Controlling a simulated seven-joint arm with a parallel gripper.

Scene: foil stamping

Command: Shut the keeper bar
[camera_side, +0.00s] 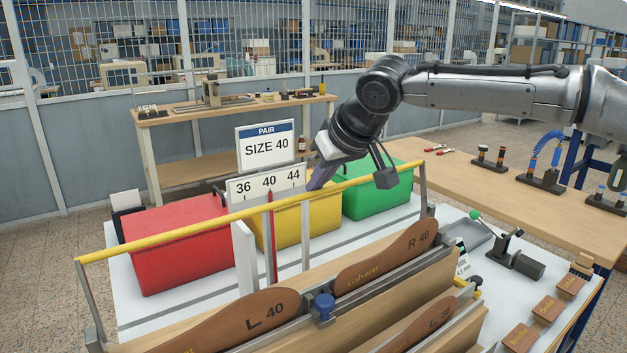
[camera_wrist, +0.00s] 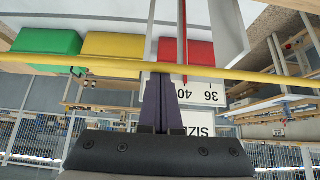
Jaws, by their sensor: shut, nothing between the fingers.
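A long yellow bar (camera_side: 180,233), which I take to be the keeper bar, stands raised on two grey end arms above the wooden boards. It also crosses the whole wrist view (camera_wrist: 90,64). My gripper (camera_side: 312,187) has its dark purple fingers shut and empty, at the far side of the bar near its middle. In the wrist view the fingers (camera_wrist: 164,84) reach the line of the bar; I cannot tell whether they touch it. The boards below carry brown leather pieces marked L 40 (camera_side: 255,313) and R 40 (camera_side: 405,245). The fingertips are partly hidden by the bar.
Red (camera_side: 175,245), yellow (camera_side: 322,215) and green (camera_side: 378,196) bins stand behind the bar. A size sign (camera_side: 266,146) and a 36-40-44 scale (camera_side: 262,186) rise beside my gripper.

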